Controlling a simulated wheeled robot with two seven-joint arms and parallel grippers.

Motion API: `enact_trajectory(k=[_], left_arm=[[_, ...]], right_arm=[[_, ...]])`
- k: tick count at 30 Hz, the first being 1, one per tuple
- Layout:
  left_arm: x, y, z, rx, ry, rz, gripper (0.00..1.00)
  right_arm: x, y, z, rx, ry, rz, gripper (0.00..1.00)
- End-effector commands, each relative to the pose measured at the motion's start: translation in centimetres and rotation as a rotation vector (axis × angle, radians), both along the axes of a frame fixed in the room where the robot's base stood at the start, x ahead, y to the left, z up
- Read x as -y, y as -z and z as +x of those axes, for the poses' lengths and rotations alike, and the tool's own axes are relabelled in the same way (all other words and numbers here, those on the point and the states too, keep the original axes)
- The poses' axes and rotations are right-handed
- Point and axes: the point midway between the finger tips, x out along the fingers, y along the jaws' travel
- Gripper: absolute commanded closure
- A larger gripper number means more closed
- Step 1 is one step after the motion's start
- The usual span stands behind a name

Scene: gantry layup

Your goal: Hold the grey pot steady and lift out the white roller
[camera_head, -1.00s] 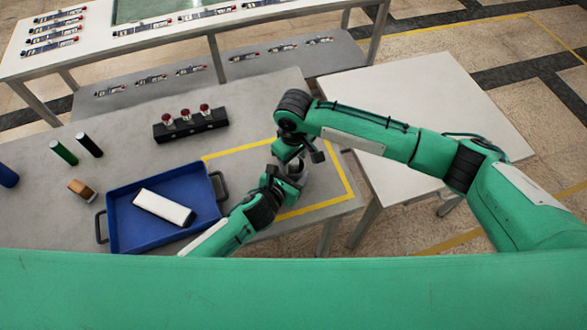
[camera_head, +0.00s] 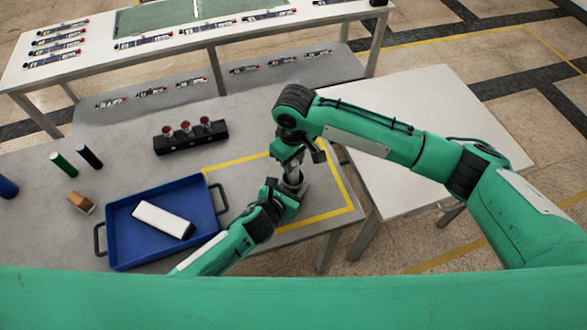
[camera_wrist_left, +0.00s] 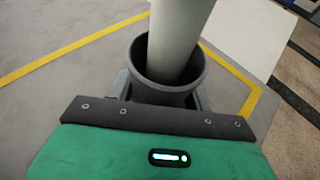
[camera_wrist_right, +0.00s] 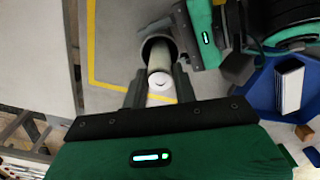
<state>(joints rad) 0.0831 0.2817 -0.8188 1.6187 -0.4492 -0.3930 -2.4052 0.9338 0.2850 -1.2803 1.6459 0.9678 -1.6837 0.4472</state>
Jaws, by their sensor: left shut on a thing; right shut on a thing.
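The grey pot (camera_wrist_left: 163,96) stands inside the yellow-taped area of the grey table. My left gripper (camera_head: 291,191) is shut on the pot from the near left side. The white roller (camera_wrist_left: 178,35) stands in the pot's mouth with its upper part above the rim; its lower end is hidden inside. My right gripper (camera_head: 292,157) is shut on the roller above the pot, and the roller shows between its fingers in the right wrist view (camera_wrist_right: 159,62). In the head view the grippers cover much of the pot and roller.
A blue tray (camera_head: 121,246) holding a white block (camera_head: 163,220) is left of my left gripper. A black rack (camera_head: 189,142) with red-topped pieces stands behind. Green (camera_head: 63,164) and black (camera_head: 89,156) cylinders stand at left. A white table (camera_head: 430,110) at right is clear.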

Motion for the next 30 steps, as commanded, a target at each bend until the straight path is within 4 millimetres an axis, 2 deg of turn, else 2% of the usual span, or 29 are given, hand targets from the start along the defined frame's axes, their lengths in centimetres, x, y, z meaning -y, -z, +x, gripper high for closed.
enact_trajectory(k=[1,6,12,18,28,29,30], left_arm=[[0.0,0.0,0.0,-0.001,0.000,0.001,0.71],[0.0,0.1,0.0,-0.001,0.000,0.001,0.71],[0.0,0.1,0.0,-0.001,0.000,0.001,0.71],[0.0,0.1,0.0,-0.001,0.000,0.001,0.71],[0.0,0.1,0.0,-0.001,-0.001,0.001,0.71],[0.0,0.1,0.0,-0.001,-0.001,0.001,0.45],[0.0,0.1,0.0,-0.001,-0.001,0.001,0.37]], right_arm=[[-0.1,-1.6,0.1,0.006,-0.002,0.003,1.00],[-0.1,-6.3,0.1,0.005,-0.002,0.002,1.00],[-0.1,-10.7,0.0,0.004,-0.003,0.002,1.00],[0.0,-12.8,0.0,0.001,-0.001,0.000,1.00],[0.0,-13.2,0.0,0.001,-0.001,0.001,1.00],[0.0,-13.2,0.0,0.001,-0.001,0.001,1.00],[0.0,-13.2,0.0,0.001,-0.001,0.001,1.00]])
